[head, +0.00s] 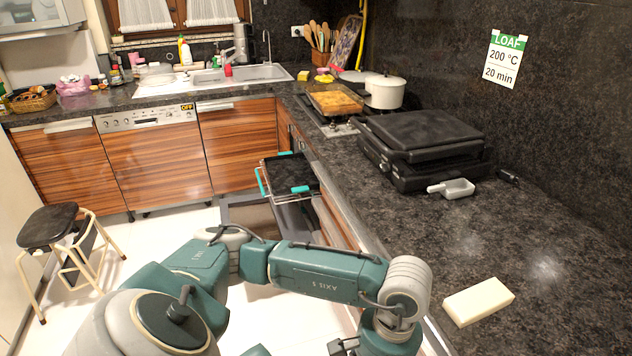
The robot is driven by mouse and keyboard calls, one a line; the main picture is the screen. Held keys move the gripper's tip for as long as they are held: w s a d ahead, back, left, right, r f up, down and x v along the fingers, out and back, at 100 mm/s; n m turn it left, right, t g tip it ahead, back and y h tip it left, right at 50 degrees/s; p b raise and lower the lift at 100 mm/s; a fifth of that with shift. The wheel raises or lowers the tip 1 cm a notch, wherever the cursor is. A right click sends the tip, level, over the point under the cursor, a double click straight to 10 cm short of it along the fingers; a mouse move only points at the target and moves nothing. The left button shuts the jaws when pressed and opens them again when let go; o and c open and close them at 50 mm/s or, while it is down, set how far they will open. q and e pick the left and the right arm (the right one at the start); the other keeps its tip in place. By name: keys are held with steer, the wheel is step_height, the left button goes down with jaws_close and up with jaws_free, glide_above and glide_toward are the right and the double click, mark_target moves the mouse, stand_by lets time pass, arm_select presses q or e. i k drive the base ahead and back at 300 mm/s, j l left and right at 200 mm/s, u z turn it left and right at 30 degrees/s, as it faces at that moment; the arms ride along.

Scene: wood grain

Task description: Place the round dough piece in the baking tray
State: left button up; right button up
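The black baking tray (279,178) with teal grips appears to sit on a wire rack pulled out of the oven under the counter, at the middle of the head view. No round dough piece can be made out. A cream rectangular block (478,301) lies flat on the counter at the lower right; it is not round. My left arm reaches across the bottom and bends down beside the counter edge. Only a dark bit of what seems to be its gripper (345,346) shows at the bottom edge; its fingers are hidden. My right gripper is not visible.
A closed black grill (420,140) stands on the counter, with a grey scoop (451,188) before it. A white pot (385,92) and a golden baked dish (334,103) stand on the hob. A stool (48,226) is at left. The counter around the block is clear.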

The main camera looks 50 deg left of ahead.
mark_target(282, 176)
steer(key=i+j, duration=0.15)
steer(key=j, duration=0.4)
steer(key=i+j, duration=0.15)
steer(key=j, duration=0.4)
steer(key=i+j+u, duration=0.1)
steer(key=j, duration=0.45)
steer(key=i+j, duration=0.25)
steer(key=j, duration=0.25)
steer(key=i+j, duration=0.15)
steer(key=j, duration=0.4)
steer(key=i+j+u, duration=0.1)
steer(key=j, duration=0.4)
steer(key=i+j, duration=0.25)
steer(key=j, duration=0.3)
steer(key=i+j, duration=0.2)
steer(key=j, duration=0.3)
steer(key=u, duration=0.05)
